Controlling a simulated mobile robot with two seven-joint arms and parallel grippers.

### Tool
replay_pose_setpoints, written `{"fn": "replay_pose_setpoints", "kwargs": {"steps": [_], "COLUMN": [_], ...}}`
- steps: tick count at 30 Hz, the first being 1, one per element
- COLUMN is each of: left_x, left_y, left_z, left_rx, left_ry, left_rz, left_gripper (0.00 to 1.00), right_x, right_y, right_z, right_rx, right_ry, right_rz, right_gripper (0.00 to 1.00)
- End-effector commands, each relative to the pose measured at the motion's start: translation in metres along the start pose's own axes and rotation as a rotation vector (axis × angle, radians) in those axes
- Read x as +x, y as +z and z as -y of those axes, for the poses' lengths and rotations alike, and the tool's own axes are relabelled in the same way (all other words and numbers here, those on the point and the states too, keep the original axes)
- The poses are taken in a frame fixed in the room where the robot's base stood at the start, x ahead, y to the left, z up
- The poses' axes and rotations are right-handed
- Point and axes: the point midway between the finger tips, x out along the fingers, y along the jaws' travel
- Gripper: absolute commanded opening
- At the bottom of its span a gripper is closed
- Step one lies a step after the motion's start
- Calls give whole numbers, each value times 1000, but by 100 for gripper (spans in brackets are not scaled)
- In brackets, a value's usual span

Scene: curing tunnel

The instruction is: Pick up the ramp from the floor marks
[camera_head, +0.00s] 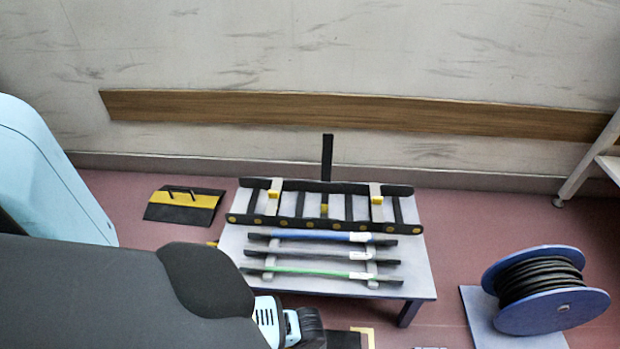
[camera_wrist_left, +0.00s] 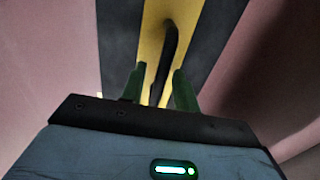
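The ramp (camera_wrist_left: 152,22), black with a yellow stripe, lies below my left gripper (camera_wrist_left: 158,82) in the left wrist view. Its curved black handle (camera_wrist_left: 171,42) stands between the two green fingers, which are apart with a gap around it. In the head view only a dark edge of the ramp (camera_head: 343,341) shows at the bottom, beside a yellow corner floor mark (camera_head: 369,334). My left arm hides the rest there, and its fingertips are out of that view. My right gripper is in neither view.
A similar black-and-yellow ramp (camera_head: 160,212) lies on the floor by the wall. A low table (camera_head: 425,280) bears a black rack (camera_head: 290,222) and several bars (camera_head: 320,254). A cable reel (camera_head: 525,310) stands at the right.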

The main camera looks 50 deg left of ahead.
Motion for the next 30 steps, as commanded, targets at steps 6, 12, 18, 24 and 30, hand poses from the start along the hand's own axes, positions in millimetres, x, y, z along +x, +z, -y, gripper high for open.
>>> {"fn": "replay_pose_setpoints", "kwargs": {"steps": [6, 12, 18, 24, 30], "left_x": [4, 4, 4, 4, 4], "left_y": [-1, -1, -1, -1, 0], "left_z": [0, 0, 0, 0, 0], "left_rx": [1, 1, 1, 1, 1], "left_ry": [-1, -1, -1, -1, -1], "left_rz": [-2, -2, -2, -2, -1], "left_gripper": [31, 14, 0, 0, 0], "right_x": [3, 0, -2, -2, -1], "right_y": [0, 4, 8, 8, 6], "right_z": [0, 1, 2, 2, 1], "right_rx": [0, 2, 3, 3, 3], "right_ry": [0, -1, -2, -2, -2], "right_rz": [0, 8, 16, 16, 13], "right_gripper": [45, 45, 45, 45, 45]}}
